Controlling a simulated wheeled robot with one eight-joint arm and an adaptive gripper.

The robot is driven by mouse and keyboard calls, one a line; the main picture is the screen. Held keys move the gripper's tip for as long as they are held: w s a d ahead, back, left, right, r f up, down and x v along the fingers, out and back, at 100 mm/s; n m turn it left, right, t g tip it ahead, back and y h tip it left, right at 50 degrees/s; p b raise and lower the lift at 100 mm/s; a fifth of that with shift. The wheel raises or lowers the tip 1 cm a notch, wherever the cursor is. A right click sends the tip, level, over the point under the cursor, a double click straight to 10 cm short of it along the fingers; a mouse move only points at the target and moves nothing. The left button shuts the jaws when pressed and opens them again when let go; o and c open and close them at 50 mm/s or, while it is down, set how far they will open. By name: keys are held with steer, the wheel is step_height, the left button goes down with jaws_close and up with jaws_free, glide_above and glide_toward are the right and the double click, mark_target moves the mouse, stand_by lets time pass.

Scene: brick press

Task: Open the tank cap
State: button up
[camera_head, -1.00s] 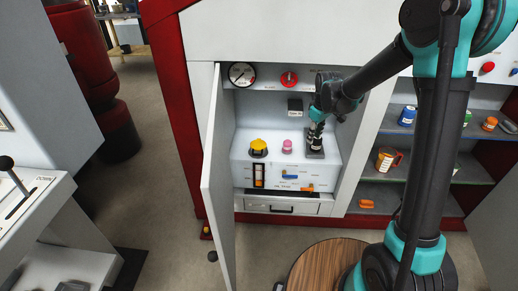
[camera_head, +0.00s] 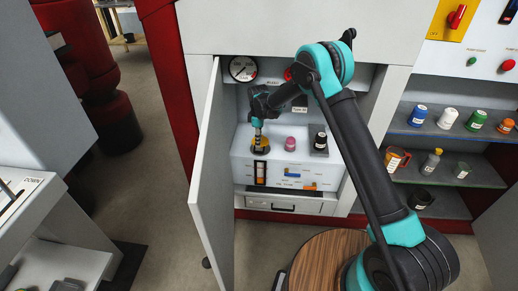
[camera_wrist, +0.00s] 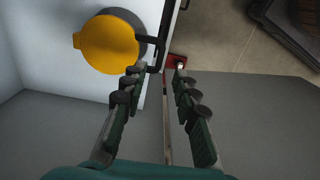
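The yellow tank cap (camera_head: 261,147) sits on a dark collar on top of the white tank (camera_head: 246,171) inside the open cabinet. In the wrist view the cap (camera_wrist: 108,45) is a round yellow disc with a small tab, at upper left. My gripper (camera_head: 257,125) points down at the cap's place in the head view and partly covers it. The cap lies beyond and left of the left fingertip there. I cannot tell whether they touch.
The white cabinet door (camera_head: 209,165) stands open close to the left. A pink cap (camera_head: 290,144) and a black cap (camera_head: 320,141) are on the tank, right of the yellow cap. A gauge (camera_head: 243,68) is above. A round wooden top (camera_head: 325,255) stands in front.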

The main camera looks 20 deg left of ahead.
mark_target(259, 152)
step_height(259, 152, down, 6)
steer(key=shift+r, duration=0.1)
stand_by(0.4)
jaws_close()
